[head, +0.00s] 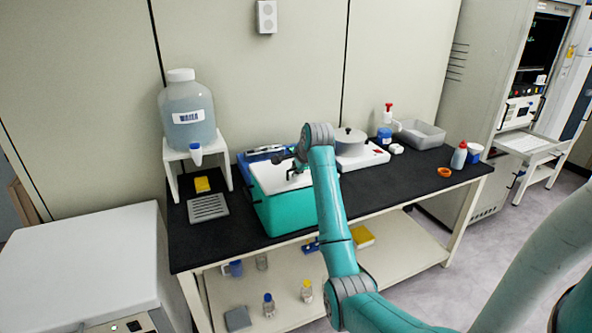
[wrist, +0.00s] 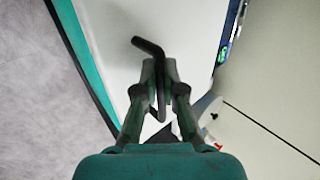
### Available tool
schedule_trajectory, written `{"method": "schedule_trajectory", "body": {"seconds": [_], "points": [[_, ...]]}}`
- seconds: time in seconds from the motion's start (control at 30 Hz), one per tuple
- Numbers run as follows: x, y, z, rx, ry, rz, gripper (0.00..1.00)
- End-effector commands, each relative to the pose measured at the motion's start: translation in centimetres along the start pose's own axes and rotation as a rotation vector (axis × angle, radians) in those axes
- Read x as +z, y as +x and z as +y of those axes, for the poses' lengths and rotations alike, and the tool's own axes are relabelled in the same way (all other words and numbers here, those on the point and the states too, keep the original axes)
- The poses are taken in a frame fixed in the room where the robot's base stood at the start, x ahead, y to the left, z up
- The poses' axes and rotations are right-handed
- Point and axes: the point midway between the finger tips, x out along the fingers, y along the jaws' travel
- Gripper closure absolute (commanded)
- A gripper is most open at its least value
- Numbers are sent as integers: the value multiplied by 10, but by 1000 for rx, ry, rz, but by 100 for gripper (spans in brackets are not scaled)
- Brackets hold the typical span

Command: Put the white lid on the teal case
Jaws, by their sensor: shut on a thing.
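The teal case (head: 290,218) stands on the black bench top, left of the middle. The white lid (head: 268,176) lies flat over its top; I cannot tell whether it rests fully on the rim. In the wrist view the lid (wrist: 115,35) fills the middle, with a teal edge of the case (wrist: 88,62) along its left side. My gripper (head: 293,172) is over the lid, partly hidden by my arm. In the wrist view my gripper (wrist: 162,98) is shut on the lid's dark bent handle (wrist: 149,46). The case's right side is hidden behind my arm.
A lower shelf holds bottles.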

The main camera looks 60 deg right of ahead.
Motion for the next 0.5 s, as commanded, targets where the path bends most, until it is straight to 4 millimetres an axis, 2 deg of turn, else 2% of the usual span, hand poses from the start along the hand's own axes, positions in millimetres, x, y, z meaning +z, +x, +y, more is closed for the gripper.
{"method": "schedule_trajectory", "body": {"seconds": [0.37, 0.4, 0.5], "points": [[0, 3, 3, 1, 0, 0, 100], [0, 3, 3, 1, 0, 0, 84], [0, 3, 3, 1, 0, 0, 63]]}}
